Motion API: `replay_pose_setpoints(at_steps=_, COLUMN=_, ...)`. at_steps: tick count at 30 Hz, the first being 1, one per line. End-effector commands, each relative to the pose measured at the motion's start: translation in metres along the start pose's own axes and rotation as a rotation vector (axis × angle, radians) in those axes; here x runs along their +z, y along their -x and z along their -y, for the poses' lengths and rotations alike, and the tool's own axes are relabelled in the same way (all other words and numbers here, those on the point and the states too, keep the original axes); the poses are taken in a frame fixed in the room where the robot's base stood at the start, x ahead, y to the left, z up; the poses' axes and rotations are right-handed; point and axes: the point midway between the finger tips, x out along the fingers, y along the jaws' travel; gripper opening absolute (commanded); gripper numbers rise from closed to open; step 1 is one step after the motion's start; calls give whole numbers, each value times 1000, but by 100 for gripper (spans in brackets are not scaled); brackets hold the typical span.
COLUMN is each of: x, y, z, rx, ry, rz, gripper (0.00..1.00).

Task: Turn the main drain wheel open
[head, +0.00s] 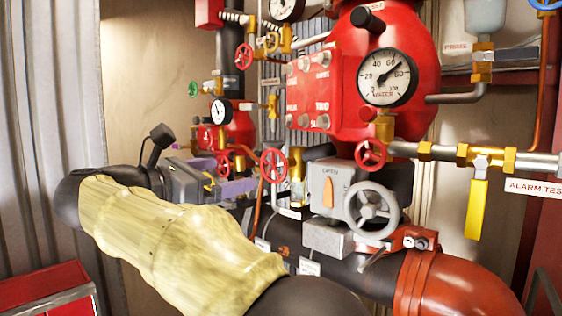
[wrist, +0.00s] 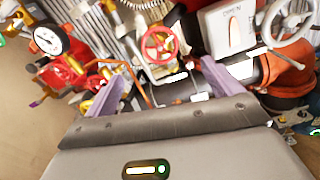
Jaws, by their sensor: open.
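No label that I can read names the main drain wheel. A red handwheel (head: 273,165) with a small white tag below it stands on a brass valve in the middle of the head view. What looks like the same wheel (wrist: 160,43) is ahead of my jaws in the wrist view. My gripper (head: 216,170) is left of this wheel in the head view, its lavender fingers apart. In the wrist view my gripper (wrist: 165,88) is open and empty, with the wheel beyond the fingertips, apart from them.
A grey handwheel (head: 371,209) sits on a box with an orange OPEN indicator (head: 328,192). Another red wheel (head: 370,153) is above it. A large gauge (head: 387,77), a yellow lever (head: 476,209) and a red-orange pipe (head: 450,285) stand right. Pipes crowd the space around my gripper.

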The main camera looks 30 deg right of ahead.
Motion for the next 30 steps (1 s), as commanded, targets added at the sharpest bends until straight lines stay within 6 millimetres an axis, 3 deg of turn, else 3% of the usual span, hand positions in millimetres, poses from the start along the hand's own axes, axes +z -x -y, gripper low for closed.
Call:
replay_pose_setpoints(at_steps=24, x=3, y=-139, z=0, rx=0, ry=2, rz=-1, gripper=91)
replay_pose_setpoints(at_steps=30, x=1, y=-158, z=0, rx=2, ry=2, rz=0, gripper=91)
